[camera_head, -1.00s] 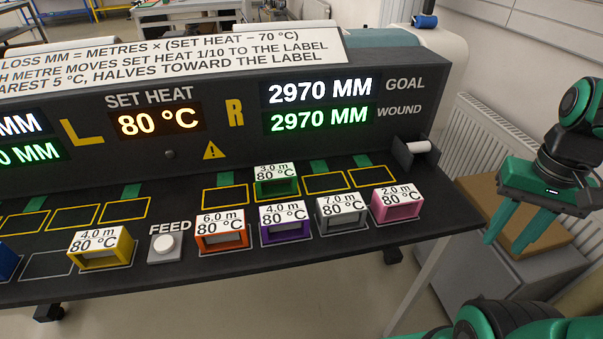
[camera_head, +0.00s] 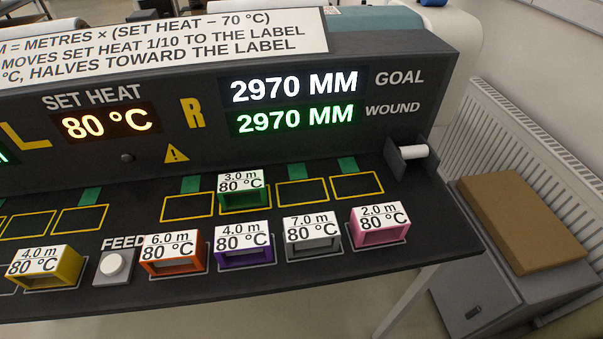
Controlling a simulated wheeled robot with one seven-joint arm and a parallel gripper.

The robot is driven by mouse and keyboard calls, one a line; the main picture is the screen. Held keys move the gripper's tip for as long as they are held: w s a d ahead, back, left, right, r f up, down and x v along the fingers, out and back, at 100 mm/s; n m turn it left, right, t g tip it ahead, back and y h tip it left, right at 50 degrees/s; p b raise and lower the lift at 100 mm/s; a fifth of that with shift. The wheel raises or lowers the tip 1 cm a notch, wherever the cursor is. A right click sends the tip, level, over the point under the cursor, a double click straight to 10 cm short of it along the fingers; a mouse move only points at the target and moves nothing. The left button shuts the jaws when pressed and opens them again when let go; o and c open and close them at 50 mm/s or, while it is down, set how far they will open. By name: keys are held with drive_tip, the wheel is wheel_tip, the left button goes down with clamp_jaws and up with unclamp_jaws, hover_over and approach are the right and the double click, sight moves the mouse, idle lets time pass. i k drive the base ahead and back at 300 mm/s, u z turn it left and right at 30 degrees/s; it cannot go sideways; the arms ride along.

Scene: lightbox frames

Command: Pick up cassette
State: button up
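Several labelled cassettes stand on the dark bench. The green cassette (camera_head: 243,199), 3.0 m, sits in a yellow-outlined slot in the back row. In the front row are the yellow cassette (camera_head: 40,277), 4.0 m, the orange cassette (camera_head: 173,268), 6.0 m, the purple cassette (camera_head: 244,257), 4.0 m, the grey cassette (camera_head: 312,247), 7.0 m, and the pink cassette (camera_head: 381,238), 2.0 m. All labels in view read 80 °C. My gripper is out of view.
The console's right side reads goal 2970 MM (camera_head: 293,87) and wound 2970 MM; set heat (camera_head: 107,121) is 80 °C. A white feed button (camera_head: 113,264) stands between the yellow and orange cassettes. A cardboard box (camera_head: 520,225) lies on a grey cabinet right of the bench, near a radiator.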

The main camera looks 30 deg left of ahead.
sight(247, 190)
drive_tip(key=z, duration=0.9)
drive_tip(key=i, duration=0.25)
drive_tip(key=u, duration=2.85)
